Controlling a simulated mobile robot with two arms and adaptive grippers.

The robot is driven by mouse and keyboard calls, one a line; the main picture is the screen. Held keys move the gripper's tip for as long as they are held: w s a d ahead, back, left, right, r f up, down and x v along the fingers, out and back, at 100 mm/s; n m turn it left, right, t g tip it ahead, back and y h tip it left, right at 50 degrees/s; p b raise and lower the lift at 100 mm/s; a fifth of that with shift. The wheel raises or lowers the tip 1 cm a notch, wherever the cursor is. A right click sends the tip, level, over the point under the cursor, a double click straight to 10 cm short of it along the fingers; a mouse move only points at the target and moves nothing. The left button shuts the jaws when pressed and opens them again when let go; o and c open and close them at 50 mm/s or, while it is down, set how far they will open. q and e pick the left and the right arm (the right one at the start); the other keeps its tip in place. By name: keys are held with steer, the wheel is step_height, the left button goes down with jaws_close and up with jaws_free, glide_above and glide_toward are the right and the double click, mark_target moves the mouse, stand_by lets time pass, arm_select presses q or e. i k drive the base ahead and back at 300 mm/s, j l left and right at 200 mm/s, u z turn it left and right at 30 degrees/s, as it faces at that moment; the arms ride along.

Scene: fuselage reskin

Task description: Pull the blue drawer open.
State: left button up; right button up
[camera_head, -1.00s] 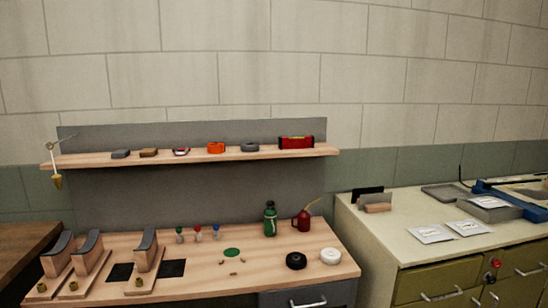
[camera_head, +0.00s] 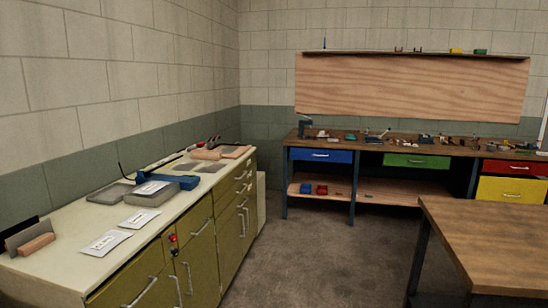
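The blue drawer (camera_head: 320,156) is at the left end of the long wooden workbench (camera_head: 375,145) against the far wall. It sits just under the bench top and looks shut, with a pale handle on its front. It is well across the room from me. Neither of my grippers shows in the head view.
A cream-topped counter with olive cabinets (camera_head: 207,254) runs along the left wall. A wooden table (camera_head: 486,236) stands at the right. Bare floor (camera_head: 315,245) lies between them. The bench also has green (camera_head: 416,161), red (camera_head: 515,168) and yellow (camera_head: 511,190) drawers.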

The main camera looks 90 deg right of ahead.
mark_target(322, 150)
steer(key=z, duration=3.15)
steer(key=i+z, duration=0.15)
steer(key=i, duration=4.5)
